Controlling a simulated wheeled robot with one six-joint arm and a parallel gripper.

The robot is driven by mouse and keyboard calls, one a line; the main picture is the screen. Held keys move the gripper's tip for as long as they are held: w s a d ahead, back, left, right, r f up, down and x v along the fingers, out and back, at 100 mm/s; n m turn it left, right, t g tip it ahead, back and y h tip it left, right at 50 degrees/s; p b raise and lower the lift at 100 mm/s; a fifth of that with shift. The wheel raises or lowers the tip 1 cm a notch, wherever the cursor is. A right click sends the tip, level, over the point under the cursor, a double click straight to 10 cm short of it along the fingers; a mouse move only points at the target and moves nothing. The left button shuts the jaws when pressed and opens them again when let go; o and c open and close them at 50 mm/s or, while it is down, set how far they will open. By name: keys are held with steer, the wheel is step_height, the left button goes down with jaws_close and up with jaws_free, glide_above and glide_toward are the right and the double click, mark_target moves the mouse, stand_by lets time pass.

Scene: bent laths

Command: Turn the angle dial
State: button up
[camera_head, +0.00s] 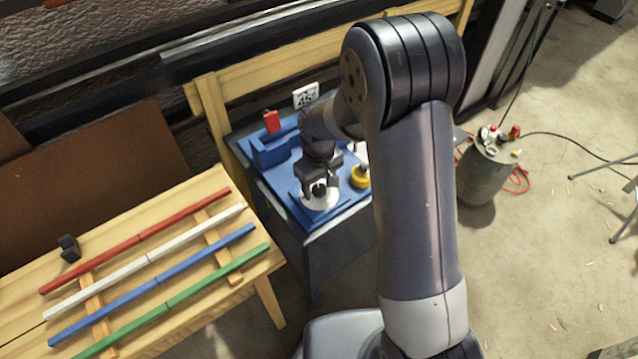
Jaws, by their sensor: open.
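A blue machine (283,183) stands on a dark stand behind the wooden bench. On its top is a round white disc (312,203), which looks like the angle dial. My gripper (318,190) points down over this disc, with its jaws open around or just above its middle. The jaws hide the disc's centre, and I cannot tell whether they touch it. A sign (306,96) reading 45 stands at the back of the machine. A yellow round knob (361,178) sits right of the disc, partly hidden by my arm.
A red block (272,121) stands at the machine's back left. The bench holds red (135,240), white (145,262), blue (150,285) and green (170,302) laths and a small dark object (69,248). A drum (487,178) with items and a cable stands at right.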

mark_target(319, 188)
step_height(319, 188, up, 11)
stand_by(0.4)
steer(key=shift+f, duration=0.15)
step_height(319, 188, down, 11)
steer(key=shift+m, duration=0.3)
stand_by(0.3)
steer(key=shift+r, duration=0.2)
